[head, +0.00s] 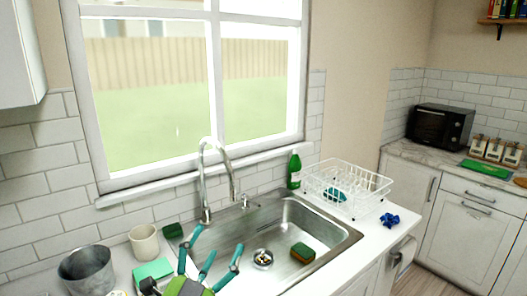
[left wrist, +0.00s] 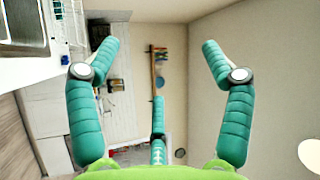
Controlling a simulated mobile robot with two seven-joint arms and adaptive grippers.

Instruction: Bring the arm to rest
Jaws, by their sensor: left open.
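My left gripper (head: 214,246) shows at the bottom of the head view, with teal fingers spread apart and nothing between them. It appears in front of the left part of the steel sink (head: 335,233); whether it touches anything there I cannot tell, but no contact shows. In the left wrist view, the left gripper (left wrist: 160,60) has its fingers wide open and empty, with the room's wall beyond them. My right gripper is in neither view.
A grey metal bucket (head: 86,271), a cream cup (head: 144,243) and a teal sponge (head: 153,272) stand left of the gripper. The faucet (head: 203,180) rises behind it. A sponge (head: 303,252) lies in the sink. A white dish rack (head: 345,187) stands to the right.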

